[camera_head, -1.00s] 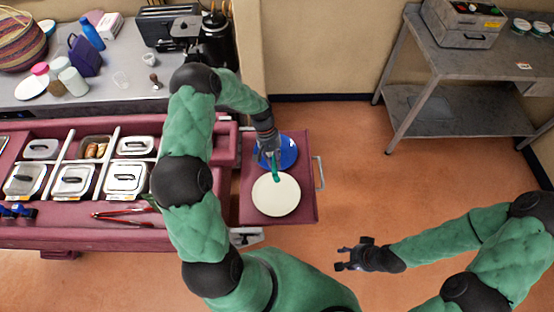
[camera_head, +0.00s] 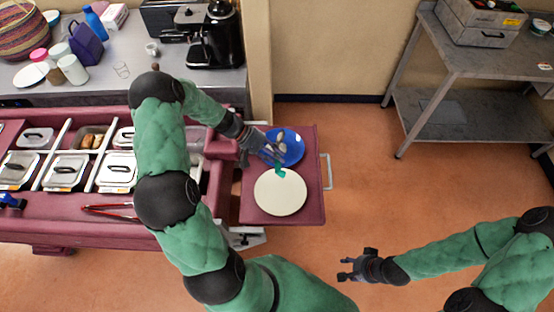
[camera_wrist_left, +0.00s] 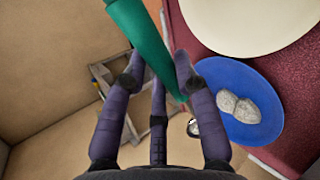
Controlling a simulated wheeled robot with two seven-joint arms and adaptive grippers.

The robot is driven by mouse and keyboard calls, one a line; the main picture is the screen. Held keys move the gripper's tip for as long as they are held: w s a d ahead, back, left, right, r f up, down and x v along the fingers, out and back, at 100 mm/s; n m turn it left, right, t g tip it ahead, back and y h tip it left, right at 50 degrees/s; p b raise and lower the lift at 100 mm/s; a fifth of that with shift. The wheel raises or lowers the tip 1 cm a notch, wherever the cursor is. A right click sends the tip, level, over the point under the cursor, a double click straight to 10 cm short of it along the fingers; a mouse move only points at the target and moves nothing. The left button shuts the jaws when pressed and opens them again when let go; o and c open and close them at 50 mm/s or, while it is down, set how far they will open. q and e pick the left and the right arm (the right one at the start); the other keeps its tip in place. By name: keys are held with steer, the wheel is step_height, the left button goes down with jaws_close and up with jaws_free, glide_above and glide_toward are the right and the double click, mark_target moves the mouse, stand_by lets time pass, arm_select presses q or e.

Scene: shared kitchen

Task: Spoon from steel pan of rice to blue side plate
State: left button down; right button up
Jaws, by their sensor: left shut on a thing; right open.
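The blue side plate (camera_head: 297,152) lies on the burgundy shelf, with pale grey lumps (camera_head: 281,143) on it. The plate (camera_wrist_left: 262,128) and lumps (camera_wrist_left: 238,106) also show in the left wrist view, right of the fingers. My left gripper (camera_head: 270,155) is at the plate's left edge, shut on a green handle (camera_head: 281,172). The handle (camera_wrist_left: 142,40) runs up through the fingers in the wrist view; a small shiny piece shows by the right finger, perhaps the spoon's bowl. My right gripper (camera_head: 358,267) is open and empty over the floor. I cannot tell which pan holds rice.
A cream plate (camera_head: 280,195) lies on the shelf (camera_head: 311,185) just in front of the blue plate. Lidded steel pans (camera_head: 66,172), an open pan of bread (camera_head: 92,140) and red tongs (camera_head: 105,210) are to the left.

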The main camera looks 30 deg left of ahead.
arm_select(q)
steer(key=r+g+y+p, duration=0.1)
steer(key=p, duration=0.3)
steer(key=r+m+g+y+p, duration=0.1)
steer(key=g+y+p, duration=0.1)
steer(key=p, duration=0.2)
steer(key=w+d+r+g+y+p, duration=0.1)
steer(key=r+y+p, duration=0.1)
steer(key=p, duration=0.2)
steer(key=shift+d, duration=0.1)
steer(key=r+g+y, duration=0.1)
steer(key=r+g+y+p, duration=0.1)
steer(key=y, duration=0.1)
steer(key=d+m+g+y, duration=0.1)
steer(key=y, duration=0.1)
steer(key=shift+w+r, duration=0.35)
steer(key=shift+r, duration=0.05)
stand_by(1.0)
stand_by(0.5)
